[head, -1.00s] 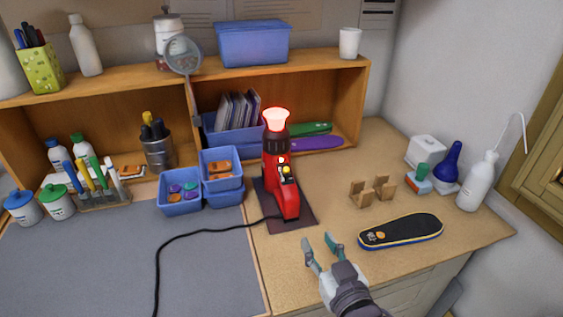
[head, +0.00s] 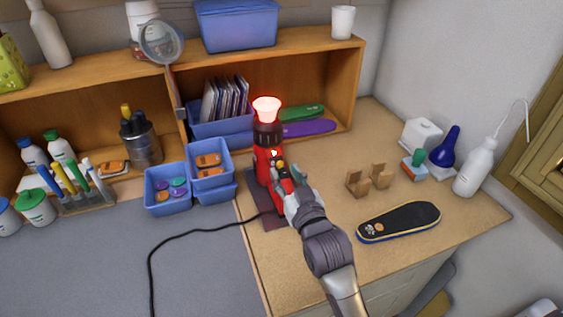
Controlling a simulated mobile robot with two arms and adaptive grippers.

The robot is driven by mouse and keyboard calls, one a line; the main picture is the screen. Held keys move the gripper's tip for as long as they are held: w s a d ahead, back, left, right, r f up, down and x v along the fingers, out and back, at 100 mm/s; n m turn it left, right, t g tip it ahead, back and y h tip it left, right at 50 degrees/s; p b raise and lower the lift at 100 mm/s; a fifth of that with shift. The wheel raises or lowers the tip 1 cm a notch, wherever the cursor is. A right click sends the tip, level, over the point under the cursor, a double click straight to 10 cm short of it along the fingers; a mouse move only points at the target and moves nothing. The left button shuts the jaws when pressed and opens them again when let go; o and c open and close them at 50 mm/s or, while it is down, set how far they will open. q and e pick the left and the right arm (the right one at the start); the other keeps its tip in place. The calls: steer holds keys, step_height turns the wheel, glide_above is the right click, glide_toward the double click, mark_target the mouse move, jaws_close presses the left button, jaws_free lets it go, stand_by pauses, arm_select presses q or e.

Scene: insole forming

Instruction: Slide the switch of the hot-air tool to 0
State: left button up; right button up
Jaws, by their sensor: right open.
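The red hot-air tool (head: 266,160) stands upright on a dark mat (head: 273,221) on the wooden bench. Its nozzle (head: 267,108) at the top glows red. My right gripper (head: 289,178) is open at the front right side of the tool's body, close to the switch area, and covers the tool's lower part. I cannot tell whether the fingers touch the tool. A small yellow spot shows on the body just above the fingers, but the switch's position is too small to tell. My left gripper is not in view.
A black cable (head: 190,236) runs from the tool across the grey mat (head: 90,270). Blue bins (head: 168,200) stand close on the left. An insole (head: 399,221) and brown wooden holders (head: 368,180) lie to the right. The shelf (head: 345,90) stands behind.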

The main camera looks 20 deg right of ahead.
mark_target(281, 164)
steer(key=shift+w+a, duration=0.1)
steer(key=shift+w, duration=1.55)
steer(key=shift+s, duration=0.1)
jaws_close()
steer(key=shift+r, duration=0.1)
